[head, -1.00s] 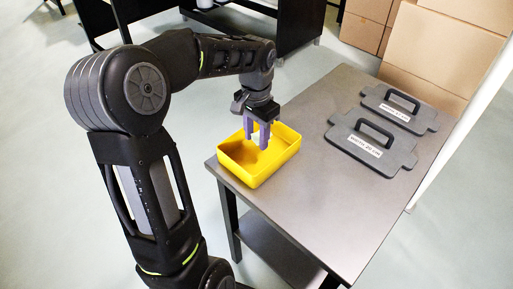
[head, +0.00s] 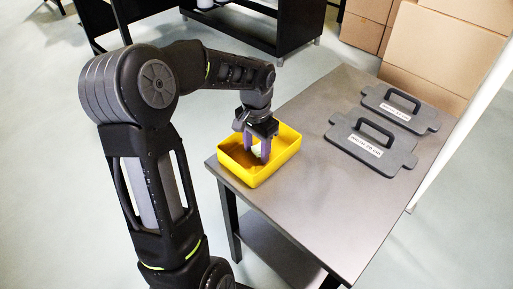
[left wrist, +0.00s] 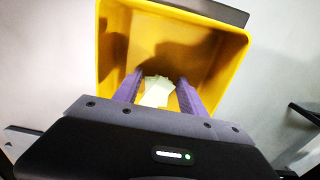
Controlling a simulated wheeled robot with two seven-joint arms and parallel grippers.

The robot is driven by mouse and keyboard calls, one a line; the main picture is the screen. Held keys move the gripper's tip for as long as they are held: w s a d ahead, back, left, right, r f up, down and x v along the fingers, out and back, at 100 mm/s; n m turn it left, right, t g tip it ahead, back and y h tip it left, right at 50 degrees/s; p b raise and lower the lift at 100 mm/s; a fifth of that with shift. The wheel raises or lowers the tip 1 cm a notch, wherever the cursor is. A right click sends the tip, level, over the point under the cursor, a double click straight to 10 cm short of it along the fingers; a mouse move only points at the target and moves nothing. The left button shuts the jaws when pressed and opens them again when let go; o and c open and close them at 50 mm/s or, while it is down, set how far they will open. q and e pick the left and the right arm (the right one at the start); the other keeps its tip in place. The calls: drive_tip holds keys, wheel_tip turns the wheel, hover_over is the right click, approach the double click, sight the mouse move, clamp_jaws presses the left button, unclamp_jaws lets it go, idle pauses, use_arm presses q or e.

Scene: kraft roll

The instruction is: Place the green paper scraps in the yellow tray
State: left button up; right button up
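The yellow tray (head: 279,158) sits on the near left corner of the grey table. My left gripper (head: 257,152) points down into it, its purple fingers below the rim. In the left wrist view, a pale green paper scrap bundle (left wrist: 158,92) is between the fingertips of the left gripper (left wrist: 160,86), which look shut on it. The tray also shows in the left wrist view (left wrist: 222,62), its floor in shadow around the fingers. Whether the scraps touch the tray floor is hard to tell. My right gripper is not in view.
Two dark grey flat pieces with handles and white labels, one nearer (head: 352,153) and one farther (head: 418,120), lie on the table (head: 310,215). Cardboard boxes (head: 450,45) are stacked behind it. A black bench (head: 290,25) stands at the back. The table's front half is clear.

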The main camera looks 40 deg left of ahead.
sight(256, 150)
use_arm(q)
drive_tip(key=shift+o, duration=1.1)
drive_tip(key=shift+r, duration=0.1)
wheel_tip(256, 150, up, 12)
drive_tip(key=shift+r+p, duration=0.15)
drive_tip(key=shift+p, duration=0.25)
